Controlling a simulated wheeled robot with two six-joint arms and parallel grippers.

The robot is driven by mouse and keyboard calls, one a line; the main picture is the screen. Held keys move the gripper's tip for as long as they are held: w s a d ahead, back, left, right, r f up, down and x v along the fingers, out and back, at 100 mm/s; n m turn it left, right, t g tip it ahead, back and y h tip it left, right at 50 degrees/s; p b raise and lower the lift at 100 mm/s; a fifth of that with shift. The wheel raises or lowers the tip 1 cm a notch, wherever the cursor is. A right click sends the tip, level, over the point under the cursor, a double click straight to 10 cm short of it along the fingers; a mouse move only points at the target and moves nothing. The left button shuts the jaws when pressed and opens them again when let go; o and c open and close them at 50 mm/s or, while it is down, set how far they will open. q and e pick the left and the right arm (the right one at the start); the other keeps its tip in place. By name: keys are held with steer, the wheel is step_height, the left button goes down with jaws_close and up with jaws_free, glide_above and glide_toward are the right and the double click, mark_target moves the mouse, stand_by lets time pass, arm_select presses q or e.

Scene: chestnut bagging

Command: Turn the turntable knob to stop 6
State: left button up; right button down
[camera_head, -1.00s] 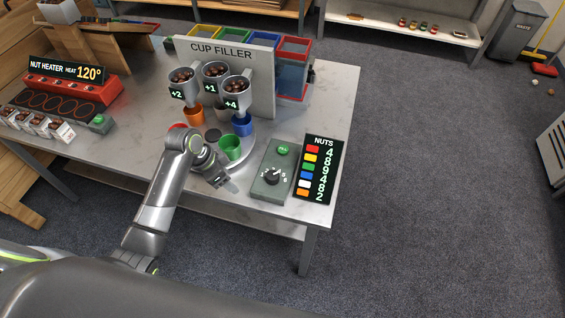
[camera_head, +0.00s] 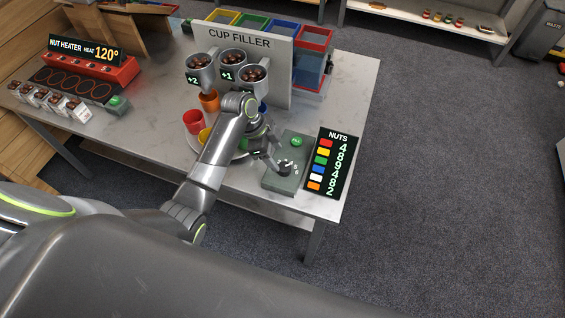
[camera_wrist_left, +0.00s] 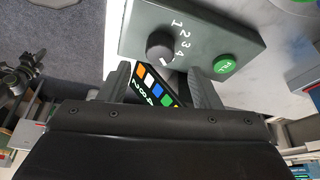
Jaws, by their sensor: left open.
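The grey control box (camera_head: 281,181) stands at the table's front right and carries the dark round knob (camera_head: 285,168). In the left wrist view the knob (camera_wrist_left: 160,47) has a white mark on its lower edge, and the numbers 1 to 4 show beside it; the higher stops are hidden or unclear. My left gripper (camera_head: 277,160) is open over the box. In the left wrist view its two fingers (camera_wrist_left: 159,85) are spread, with the knob ahead between them and not gripped. The turntable (camera_head: 238,156) is mostly hidden behind my left arm.
A green button (camera_head: 296,141) sits on the box behind the knob. The black NUTS board (camera_head: 333,163) lies close to its right. Red (camera_head: 194,122), yellow (camera_head: 204,135) and orange (camera_head: 209,102) cups stand left of my arm, below the filler panel (camera_head: 270,69).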

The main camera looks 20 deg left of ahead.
mark_target(284, 166)
arm_select(q)
steer(key=x, duration=0.6)
steer(key=shift+f, duration=0.15)
steer(key=c, duration=1)
steer(key=m+g, duration=0.1)
steer(key=m, duration=0.2)
steer(key=shift+w, duration=0.15)
steer(key=shift+m+g+b, duration=0.3)
steer(key=shift+m+g, duration=0.3)
steer(key=shift+m, duration=0.8)
